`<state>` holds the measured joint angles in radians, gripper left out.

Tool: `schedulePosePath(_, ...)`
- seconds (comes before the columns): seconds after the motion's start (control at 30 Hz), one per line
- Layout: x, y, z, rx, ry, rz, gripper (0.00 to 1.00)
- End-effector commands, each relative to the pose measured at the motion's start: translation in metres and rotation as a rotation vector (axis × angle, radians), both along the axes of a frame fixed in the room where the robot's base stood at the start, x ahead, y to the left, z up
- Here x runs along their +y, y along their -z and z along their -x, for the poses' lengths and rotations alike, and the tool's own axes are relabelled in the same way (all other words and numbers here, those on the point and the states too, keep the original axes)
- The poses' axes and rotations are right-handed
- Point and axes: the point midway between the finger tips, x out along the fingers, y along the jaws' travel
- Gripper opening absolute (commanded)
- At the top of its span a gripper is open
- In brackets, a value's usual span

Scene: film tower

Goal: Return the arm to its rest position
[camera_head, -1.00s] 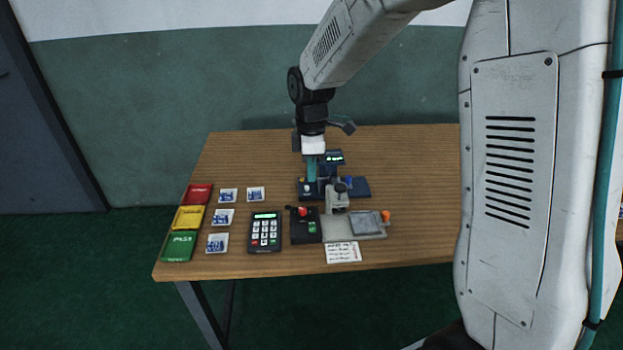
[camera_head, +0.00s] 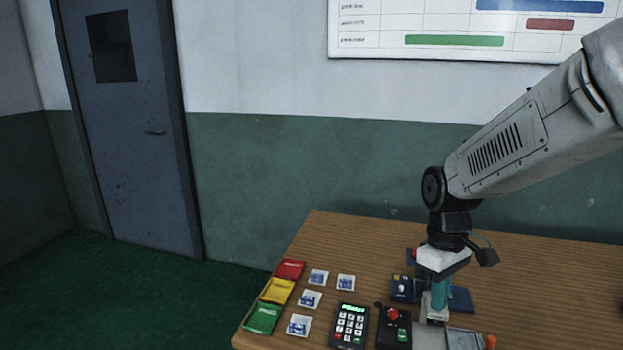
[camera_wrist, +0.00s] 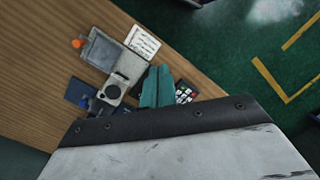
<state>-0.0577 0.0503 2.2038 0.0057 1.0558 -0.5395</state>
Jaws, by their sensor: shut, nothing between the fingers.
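My arm reaches in from the right in the head view and bends down at a black wrist. My gripper (camera_head: 439,296) points down over the devices on the wooden table (camera_head: 540,268). Its teal fingers are together with nothing between them. In the wrist view the teal fingers (camera_wrist: 157,88) also show closed, above the grey device (camera_wrist: 122,75) and beside the keypad. I cannot tell the exact height of the fingertips above the devices.
Red (camera_head: 290,269), yellow (camera_head: 277,291) and green (camera_head: 264,319) trays line the table's left edge. Several small white-and-blue cards lie beside them. A keypad (camera_head: 349,325) and a black box with a red button (camera_head: 394,327) stand near the front. The table's right part looks clear.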

Motion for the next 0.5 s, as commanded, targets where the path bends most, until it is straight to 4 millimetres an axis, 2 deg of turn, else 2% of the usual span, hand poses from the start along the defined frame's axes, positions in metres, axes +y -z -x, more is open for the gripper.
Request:
schedulePosePath(0.03,-0.002,-0.012,0.017,-0.008,0.062,0.01,0.0)
schedulePosePath(0.2,-0.01,-0.043,0.076,-0.033,0.292,0.044,0.0)
schedulePosePath(0.4,-0.018,-0.067,0.143,-0.09,0.504,0.062,0.0)
schedulePosePath(0.5,-0.02,-0.074,0.17,-0.133,0.567,0.056,0.0)
